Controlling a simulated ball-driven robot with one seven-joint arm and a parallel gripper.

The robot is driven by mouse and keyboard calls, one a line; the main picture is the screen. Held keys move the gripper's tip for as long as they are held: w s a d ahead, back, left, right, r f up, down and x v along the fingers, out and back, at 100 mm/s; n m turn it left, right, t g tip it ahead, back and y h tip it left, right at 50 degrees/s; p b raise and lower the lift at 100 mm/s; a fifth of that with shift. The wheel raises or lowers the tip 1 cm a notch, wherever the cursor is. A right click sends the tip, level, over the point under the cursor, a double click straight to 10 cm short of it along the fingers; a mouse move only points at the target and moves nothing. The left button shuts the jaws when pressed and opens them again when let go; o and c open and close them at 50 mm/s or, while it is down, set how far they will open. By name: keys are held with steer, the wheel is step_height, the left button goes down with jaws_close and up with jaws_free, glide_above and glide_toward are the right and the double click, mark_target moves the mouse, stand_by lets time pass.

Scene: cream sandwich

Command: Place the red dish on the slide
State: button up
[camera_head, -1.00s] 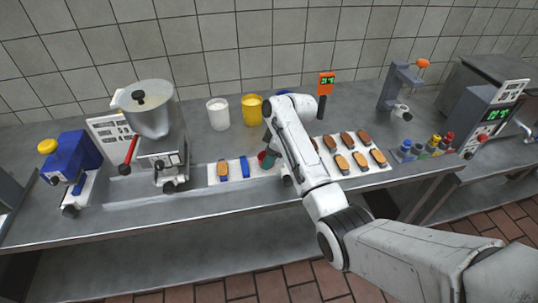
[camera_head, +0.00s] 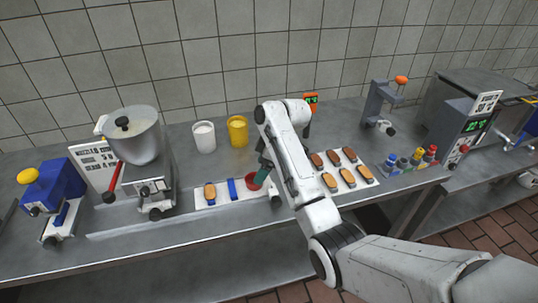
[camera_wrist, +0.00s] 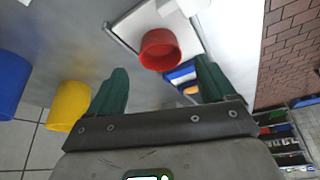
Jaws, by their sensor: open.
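The red dish (camera_head: 252,182) is a small round cup at the right part of a white strip (camera_head: 222,198) on the counter, partly hidden by my gripper. In the wrist view the red dish (camera_wrist: 160,56) sits upright ahead of my gripper (camera_wrist: 163,72), roughly between the two green fingers. My gripper (camera_head: 263,173) is open and empty, close above the dish; I cannot tell whether a finger touches it. A blue bar (camera_head: 232,188) and an orange-brown biscuit (camera_head: 210,193) lie on the strip to the left. I cannot tell for sure which thing is the slide.
A white cup (camera_head: 204,138) and a yellow cup (camera_head: 238,131) stand behind. A mixer with a steel bowl (camera_head: 133,138) stands left. A tray of several biscuits (camera_head: 322,191) and an orange-topped stand (camera_head: 376,100) are right. Open counter lies behind the tray.

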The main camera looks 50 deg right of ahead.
steer(key=v, duration=0.7)
